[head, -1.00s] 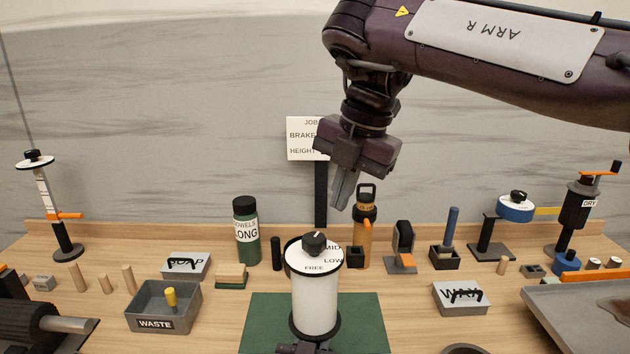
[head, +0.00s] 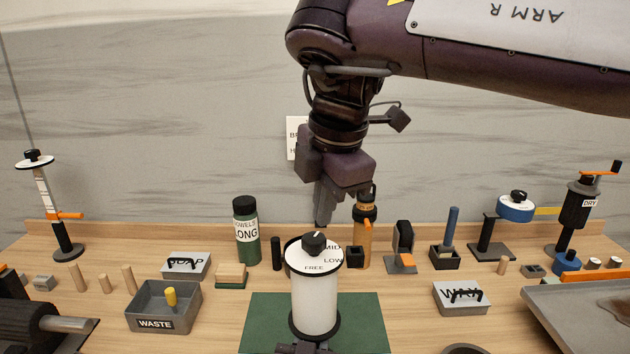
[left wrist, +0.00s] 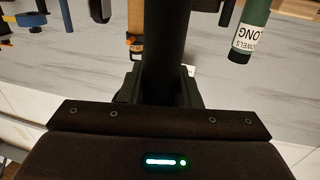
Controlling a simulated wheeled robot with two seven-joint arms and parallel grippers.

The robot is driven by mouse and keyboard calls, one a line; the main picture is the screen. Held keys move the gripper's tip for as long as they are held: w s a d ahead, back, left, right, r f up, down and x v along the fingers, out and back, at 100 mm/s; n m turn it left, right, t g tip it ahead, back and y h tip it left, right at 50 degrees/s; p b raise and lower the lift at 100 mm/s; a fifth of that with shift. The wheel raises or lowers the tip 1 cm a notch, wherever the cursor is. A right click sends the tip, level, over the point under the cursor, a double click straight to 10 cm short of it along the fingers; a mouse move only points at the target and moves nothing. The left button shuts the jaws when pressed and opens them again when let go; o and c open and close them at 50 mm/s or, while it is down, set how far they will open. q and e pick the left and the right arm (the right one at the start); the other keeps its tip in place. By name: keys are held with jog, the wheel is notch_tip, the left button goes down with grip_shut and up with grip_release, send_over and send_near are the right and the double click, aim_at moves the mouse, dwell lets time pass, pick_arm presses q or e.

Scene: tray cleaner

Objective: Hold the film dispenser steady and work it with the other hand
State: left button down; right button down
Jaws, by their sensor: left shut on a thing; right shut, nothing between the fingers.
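The film dispenser (head: 315,298) is a white upright cylinder with black rims at the front centre. Its top disc reads FREE, LOW and MID, and a black knob (head: 314,243) sits on it, its pointer direction too small to read. My left gripper (head: 305,347) shows only partly at the bottom edge, at the dispenser's lower end. In the left wrist view its jaws are shut around a dark upright shaft (left wrist: 166,50), seemingly the dispenser's handle. My right gripper (head: 323,222) is shut and empty, pointing down; in the picture its tips are just above the knob, apart from it.
A green mat (head: 262,325) lies around the dispenser. A sign (head: 292,140) behind is mostly hidden by my right arm. A green towel canister (head: 246,233), an orange bottle (head: 364,240) and a grey waste bin (head: 190,312) stand nearby. A grey tray (head: 560,310) is at the right.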

aim_at(314, 243)
jog(key=shift+s+d+x, duration=0.1)
jog(key=shift+s+x, duration=0.1)
jog(key=shift+x, duration=0.75)
jog(key=shift+s+d+x, duration=0.15)
jog(key=shift+s+x, duration=0.05)
jog(key=shift+x, duration=0.8)
jog(key=shift+s+d+x, duration=0.1)
jog(key=shift+s+x, duration=0.1)
jog(key=shift+x, duration=0.75)
jog(key=shift+f, duration=0.2)
jog(key=shift+w+a, duration=0.1)
jog(key=shift+w, duration=0.4)
jog(key=shift+d, duration=0.2)
jog(key=shift+w+d, duration=0.25)
jog(key=shift+d, duration=0.1)
